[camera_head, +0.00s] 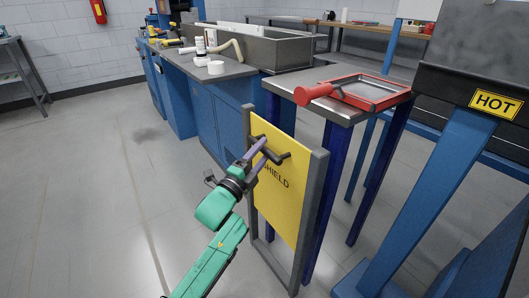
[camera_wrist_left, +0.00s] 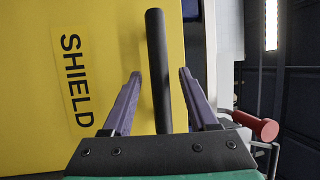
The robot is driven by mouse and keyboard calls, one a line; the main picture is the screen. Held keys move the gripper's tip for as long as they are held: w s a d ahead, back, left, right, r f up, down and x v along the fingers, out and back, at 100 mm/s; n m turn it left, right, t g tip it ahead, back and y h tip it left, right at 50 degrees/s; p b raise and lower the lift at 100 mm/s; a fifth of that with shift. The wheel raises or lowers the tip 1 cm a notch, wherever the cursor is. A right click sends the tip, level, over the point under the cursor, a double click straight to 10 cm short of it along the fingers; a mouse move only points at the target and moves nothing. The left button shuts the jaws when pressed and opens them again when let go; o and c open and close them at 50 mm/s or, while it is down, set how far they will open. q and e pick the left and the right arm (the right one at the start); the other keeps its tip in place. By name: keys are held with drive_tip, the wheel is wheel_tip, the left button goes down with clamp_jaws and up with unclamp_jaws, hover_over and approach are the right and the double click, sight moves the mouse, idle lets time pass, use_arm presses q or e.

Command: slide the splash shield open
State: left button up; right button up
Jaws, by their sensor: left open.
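The splash shield (camera_head: 285,205) is a yellow upright panel marked SHIELD, standing in a grey frame (camera_head: 310,215) in front of a small table. It also fills the left of the left wrist view (camera_wrist_left: 40,120). A black bar handle (camera_head: 272,153) is on its face; in the left wrist view the handle (camera_wrist_left: 157,40) runs between my fingers. My left gripper (camera_head: 263,150) is open at the handle, one finger on each side. In the left wrist view a gap shows between each finger of my left gripper (camera_wrist_left: 160,74) and the bar. My right gripper is out of view.
A red-rimmed tray (camera_head: 372,92) with a red cylinder (camera_head: 314,93) beside it lies on the table behind the shield. A blue stand with a HOT sign (camera_head: 495,103) is at the right. A blue workbench (camera_head: 215,115) stands behind left. The floor at left is clear.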

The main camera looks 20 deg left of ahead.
use_arm(q)
drive_tip(key=shift+w+d+r, duration=0.1)
drive_tip(key=shift+w+d, duration=0.15)
drive_tip(key=shift+w, duration=0.4)
clamp_jaws()
idle(0.9)
